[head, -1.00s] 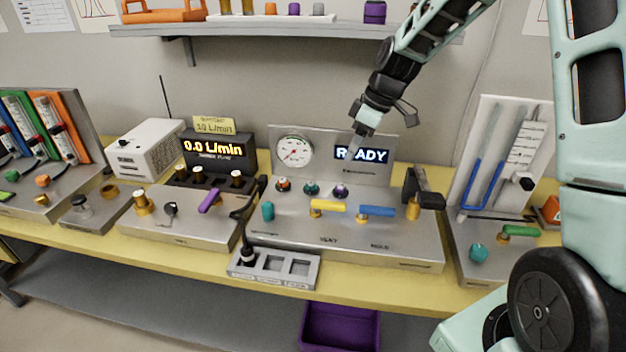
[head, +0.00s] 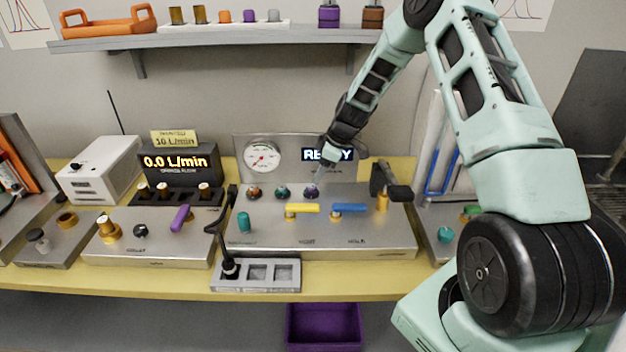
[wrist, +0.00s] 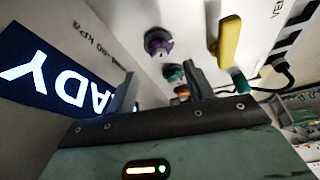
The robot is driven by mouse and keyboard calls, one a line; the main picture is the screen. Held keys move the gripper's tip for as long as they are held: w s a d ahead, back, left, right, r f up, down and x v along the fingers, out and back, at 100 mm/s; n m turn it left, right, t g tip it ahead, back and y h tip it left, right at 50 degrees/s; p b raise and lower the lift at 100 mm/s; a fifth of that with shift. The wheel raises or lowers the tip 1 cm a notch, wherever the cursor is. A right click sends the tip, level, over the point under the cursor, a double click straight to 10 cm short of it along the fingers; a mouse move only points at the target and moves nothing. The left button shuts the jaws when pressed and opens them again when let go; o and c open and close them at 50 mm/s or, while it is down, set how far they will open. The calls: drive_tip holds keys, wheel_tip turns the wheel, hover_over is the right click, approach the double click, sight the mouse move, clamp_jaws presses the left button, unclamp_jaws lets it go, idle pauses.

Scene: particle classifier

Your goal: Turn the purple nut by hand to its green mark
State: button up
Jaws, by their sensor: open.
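The purple nut (head: 312,191) sits on the steel panel, at the right end of a row with a teal nut (head: 283,191) and an orange-red nut (head: 255,192). In the wrist view the purple nut (wrist: 158,43) lies ahead of the fingers, apart from them. My gripper (wrist: 160,85) is open and empty, its two fingers spread below the nut in that picture. In the head view my gripper (head: 322,166) hangs just above the purple nut, in front of the READY display. I cannot make out the green mark.
A yellow lever (head: 303,208) and a blue lever (head: 350,207) stand in front of the nuts. A black-handled valve (head: 392,191) rises to the right. A round gauge (head: 262,156) and the READY display (head: 340,155) are behind. A teal knob (head: 243,222) is front left.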

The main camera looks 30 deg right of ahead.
sight(312, 186)
drive_tip(key=p+x, duration=0.1)
drive_tip(key=x, duration=0.5)
drive_tip(key=shift+c, duration=0.2)
drive_tip(key=shift+r, duration=0.1)
drive_tip(key=c, duration=0.9)
